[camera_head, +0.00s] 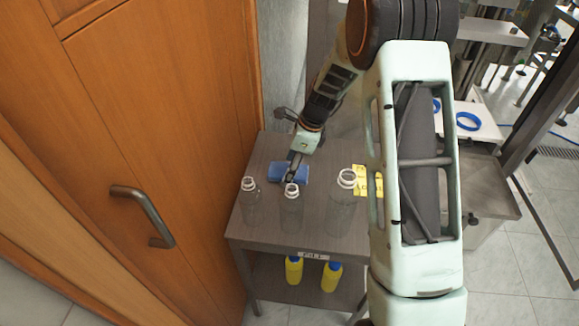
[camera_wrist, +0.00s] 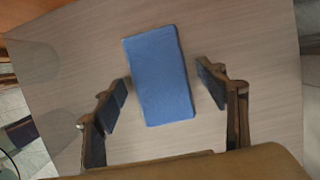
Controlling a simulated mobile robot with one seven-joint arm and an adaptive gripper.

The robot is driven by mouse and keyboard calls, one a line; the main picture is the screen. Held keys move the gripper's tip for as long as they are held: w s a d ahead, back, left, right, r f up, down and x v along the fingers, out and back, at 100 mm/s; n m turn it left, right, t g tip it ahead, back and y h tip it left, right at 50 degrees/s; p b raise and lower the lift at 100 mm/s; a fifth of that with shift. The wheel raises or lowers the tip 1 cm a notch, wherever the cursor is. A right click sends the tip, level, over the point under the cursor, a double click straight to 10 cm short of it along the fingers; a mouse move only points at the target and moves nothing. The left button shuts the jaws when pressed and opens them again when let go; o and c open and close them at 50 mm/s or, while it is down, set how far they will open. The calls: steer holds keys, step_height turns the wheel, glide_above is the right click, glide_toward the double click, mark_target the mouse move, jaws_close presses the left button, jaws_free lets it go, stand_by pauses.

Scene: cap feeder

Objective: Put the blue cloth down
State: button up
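The blue cloth (camera_wrist: 160,75) is a folded, flat rectangle on the wooden tabletop (camera_wrist: 255,60). In the head view the cloth (camera_head: 298,176) lies near the back of the small table (camera_head: 262,150), behind the clear bottles. My gripper (camera_wrist: 164,86) is open, with one finger on each side of the cloth and a gap showing on both sides. In the head view my gripper (camera_head: 291,170) is over the cloth and hides part of it. How high the fingers are above the tabletop is hard to tell.
Three clear bottles with white necks stand in front: left (camera_head: 250,205), middle (camera_head: 291,208), right (camera_head: 343,205). Yellow notes (camera_head: 359,180) lie at the right. Yellow bottles with blue caps (camera_head: 293,268) stand on the lower shelf. A wooden door (camera_head: 170,130) is close on the left.

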steer(key=p+v, duration=0.1)
steer(key=v, duration=1.1)
steer(key=shift+r, duration=0.15)
